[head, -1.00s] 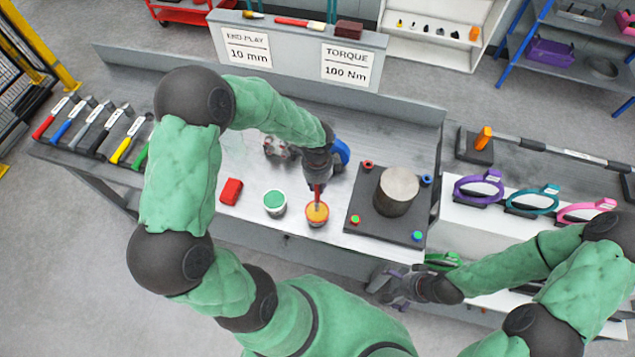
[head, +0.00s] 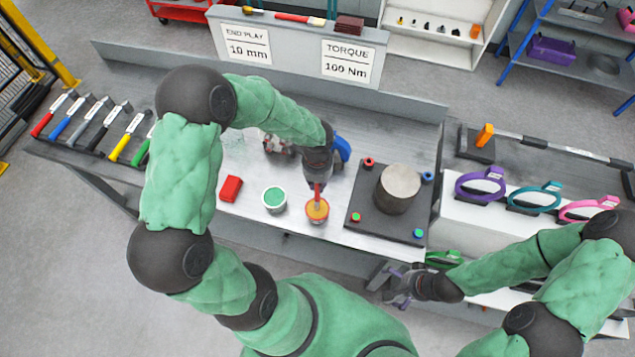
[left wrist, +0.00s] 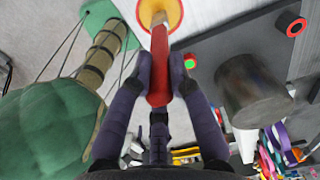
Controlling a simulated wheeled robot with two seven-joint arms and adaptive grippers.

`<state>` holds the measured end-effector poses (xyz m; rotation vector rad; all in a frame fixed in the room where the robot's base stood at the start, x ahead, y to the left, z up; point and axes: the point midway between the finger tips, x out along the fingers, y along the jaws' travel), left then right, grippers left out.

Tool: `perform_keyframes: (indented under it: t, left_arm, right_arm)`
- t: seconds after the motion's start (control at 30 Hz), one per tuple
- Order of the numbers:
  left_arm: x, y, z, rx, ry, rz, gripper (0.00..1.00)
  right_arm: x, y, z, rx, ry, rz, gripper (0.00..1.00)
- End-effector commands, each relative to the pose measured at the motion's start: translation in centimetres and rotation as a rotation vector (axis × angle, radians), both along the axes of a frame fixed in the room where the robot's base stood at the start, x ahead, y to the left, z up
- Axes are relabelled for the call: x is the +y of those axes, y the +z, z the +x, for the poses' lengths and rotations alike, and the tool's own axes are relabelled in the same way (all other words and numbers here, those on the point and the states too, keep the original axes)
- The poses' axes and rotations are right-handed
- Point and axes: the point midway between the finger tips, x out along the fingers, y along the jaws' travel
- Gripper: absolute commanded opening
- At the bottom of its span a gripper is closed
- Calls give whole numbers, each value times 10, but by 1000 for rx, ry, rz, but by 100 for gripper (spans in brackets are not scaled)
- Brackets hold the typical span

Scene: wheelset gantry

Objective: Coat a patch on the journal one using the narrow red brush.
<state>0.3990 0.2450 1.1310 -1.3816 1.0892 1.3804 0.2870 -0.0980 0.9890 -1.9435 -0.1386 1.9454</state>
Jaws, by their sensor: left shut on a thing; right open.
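My left gripper (head: 317,182) is shut on the narrow red brush (head: 317,192), which points down over the pot with orange-yellow contents (head: 317,212). Whether the bristles touch the contents is hidden. A grey metal cylinder (head: 398,188), which looks like the journal, stands on a dark plate (head: 372,226) right of the pot. My right gripper (head: 382,285) is open and empty in front of the bench.
A green-topped pot (head: 274,198) and a red block (head: 231,188) stand left of the brush. Small coloured posts (head: 356,217) rise near the plate's corners. Several coloured-handle tools (head: 126,143) lie at the far left. Purple, teal and pink rings (head: 480,186) are at right.

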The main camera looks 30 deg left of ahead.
Motion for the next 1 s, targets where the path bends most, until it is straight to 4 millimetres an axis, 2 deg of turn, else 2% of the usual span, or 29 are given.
perform_keyframes:
  t: [1.0]
  left_arm:
    - [0, -9, 0, 0, 0, 0, 0]
  right_arm:
    - [0, -8, 0, 0, 0, 0, 100]
